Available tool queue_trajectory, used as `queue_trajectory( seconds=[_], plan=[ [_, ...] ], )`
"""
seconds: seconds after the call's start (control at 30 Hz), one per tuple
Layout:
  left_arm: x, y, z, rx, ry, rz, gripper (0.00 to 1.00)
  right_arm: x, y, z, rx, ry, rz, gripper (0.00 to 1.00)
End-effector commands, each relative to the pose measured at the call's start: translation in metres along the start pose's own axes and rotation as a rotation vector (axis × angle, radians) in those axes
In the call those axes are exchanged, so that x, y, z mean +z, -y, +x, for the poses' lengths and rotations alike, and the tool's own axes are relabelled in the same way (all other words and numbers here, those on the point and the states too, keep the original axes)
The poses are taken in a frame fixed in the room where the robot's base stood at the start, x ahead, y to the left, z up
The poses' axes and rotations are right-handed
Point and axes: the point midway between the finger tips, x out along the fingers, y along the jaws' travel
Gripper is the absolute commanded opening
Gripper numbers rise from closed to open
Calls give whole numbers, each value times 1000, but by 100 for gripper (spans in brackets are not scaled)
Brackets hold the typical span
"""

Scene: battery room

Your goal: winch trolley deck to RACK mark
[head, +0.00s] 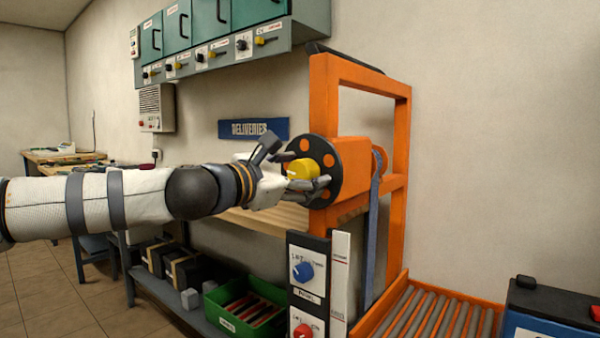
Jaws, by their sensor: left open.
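The winch shows as a black disc (327,150) with orange spots and a yellow knob (303,169), on the orange trolley frame (398,150). My left gripper (296,163) is open at the knob, one finger above it and others at its lower edge. I cannot tell whether they touch it. A blue-grey strap (371,235) runs down from the winch. The trolley's roller deck (440,318) is low at the right, partly cut off by the picture edge. A white upright strip (340,280) stands beside it; no RACK mark is legible. My right gripper is out of view.
A control panel (308,268) with a blue knob and a red knob stands below the winch. A dark blue box (548,315) is right of the deck. A green crate (243,305) sits on the low shelf at left. Green cabinets (205,25) hang above.

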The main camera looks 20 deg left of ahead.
Motion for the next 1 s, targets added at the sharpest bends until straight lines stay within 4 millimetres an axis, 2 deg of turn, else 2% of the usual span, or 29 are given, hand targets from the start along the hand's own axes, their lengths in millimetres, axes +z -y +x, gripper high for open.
queue_trajectory(
  seconds=[0.07, 0.17, 0.4, 0.6, 0.73, 1.0],
  plan=[
    [0, 0, -1, 0, 0, -1, 64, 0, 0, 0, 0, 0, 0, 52],
    [0, -2, -14, 2, 0, -2, 64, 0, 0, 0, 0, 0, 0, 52],
    [0, -1, -78, 3, 2, -2, 64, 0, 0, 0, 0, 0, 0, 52],
    [0, -1, -114, 2, 1, -1, 64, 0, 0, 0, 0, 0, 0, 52],
    [0, 0, -120, 0, 0, 1, 64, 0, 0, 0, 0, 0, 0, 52],
    [0, 0, -120, 0, 0, 0, 64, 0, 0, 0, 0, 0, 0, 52]
  ],
)
